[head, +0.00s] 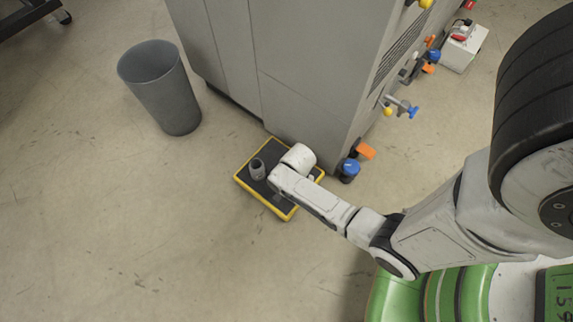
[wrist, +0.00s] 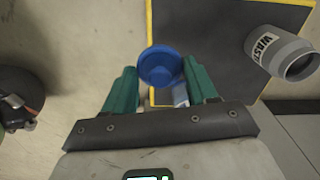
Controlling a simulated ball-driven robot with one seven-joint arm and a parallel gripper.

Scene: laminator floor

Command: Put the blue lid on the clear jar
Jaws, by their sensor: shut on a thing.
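The blue lid (wrist: 160,65) is round and sits between the green fingertips of my gripper (wrist: 161,75) in the wrist view. My gripper is shut on it. Just below the lid in that view, a small pale bluish thing (wrist: 181,95) shows between the fingers; it may be the clear jar, but it is mostly hidden. I cannot tell whether lid and pale thing touch. In the head view my wrist hides the gripper and lid above a dark, yellow-edged mat (head: 246,183).
A grey bin (head: 162,90) stands left.

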